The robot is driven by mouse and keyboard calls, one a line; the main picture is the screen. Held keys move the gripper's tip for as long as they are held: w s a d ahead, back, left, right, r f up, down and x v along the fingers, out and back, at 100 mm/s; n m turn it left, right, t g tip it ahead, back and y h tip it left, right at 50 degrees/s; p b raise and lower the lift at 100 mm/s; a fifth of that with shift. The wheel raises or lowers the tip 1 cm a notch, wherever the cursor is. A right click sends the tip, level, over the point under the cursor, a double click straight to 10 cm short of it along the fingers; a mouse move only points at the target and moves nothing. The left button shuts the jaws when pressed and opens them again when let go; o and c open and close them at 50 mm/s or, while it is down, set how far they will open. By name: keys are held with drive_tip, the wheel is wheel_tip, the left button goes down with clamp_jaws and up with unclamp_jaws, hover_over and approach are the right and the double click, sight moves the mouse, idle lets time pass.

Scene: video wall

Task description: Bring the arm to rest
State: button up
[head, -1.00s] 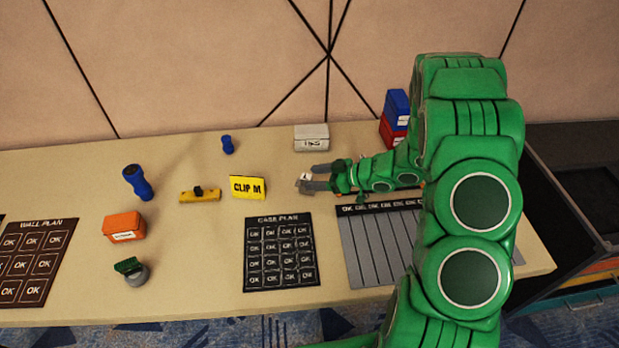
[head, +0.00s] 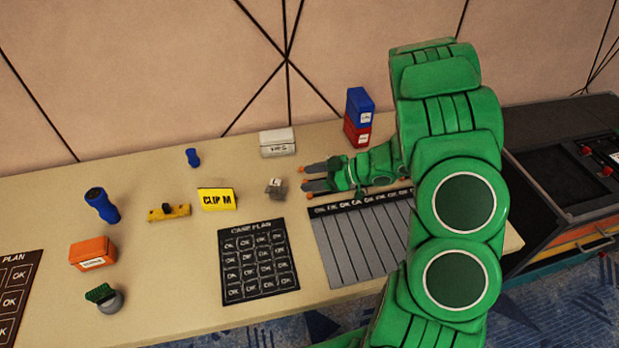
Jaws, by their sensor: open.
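My green arm stands in the right half of the head view, bent over the table. My gripper (head: 304,179) points left, low over the table above the striped grey mat. Its two dark fingers with orange tips are apart and nothing is between them. A small grey piece with a white top (head: 276,189) is just left of the fingertips, apart from them. My arm hides part of the striped mat (head: 345,250) and the table behind it.
Left of my gripper are a yellow CLIP M sign (head: 217,200), a yellow level-like tool (head: 169,212) and an orange box (head: 93,254). A white box (head: 277,142) and stacked blue (head: 360,105) and red boxes (head: 356,132) stand behind. The CASE PLAN board (head: 258,262) lies in front. An open case (head: 565,170) is at right.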

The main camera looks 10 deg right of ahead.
idle(0.4)
drive_tip(key=w+d+r+m+t+h, duration=0.3)
drive_tip(key=w+d+r+t+h, duration=0.2)
drive_tip(key=w+d+r+h, duration=0.55)
drive_tip(key=s+d+r+m+h, duration=0.2)
drive_tip(key=d+r+m+h, duration=0.15)
drive_tip(key=r, duration=0.25)
drive_tip(key=s+d+r+m+h, duration=0.2)
drive_tip(key=s+d+r+m, duration=0.1)
drive_tip(key=d+r, duration=0.25)
drive_tip(key=s+a+r+m+g+y, duration=0.25)
drive_tip(key=s+a, duration=0.55)
drive_tip(key=s, duration=0.4)
drive_tip(key=s+a+r+m+g+y, duration=0.15)
drive_tip(key=s+a+m+g, duration=0.25)
drive_tip(key=s+a, duration=0.65)
drive_tip(key=s+a+f+n+g, duration=0.1)
drive_tip(key=s+g, duration=0.1)
drive_tip(key=s, duration=0.7)
drive_tip(key=s+a+f+n+g, duration=0.1)
drive_tip(key=s+a+g, duration=0.1)
drive_tip(key=s, duration=0.7)
drive_tip(key=shift+s+f+g, duration=0.25)
drive_tip(key=shift+g, duration=0.2)
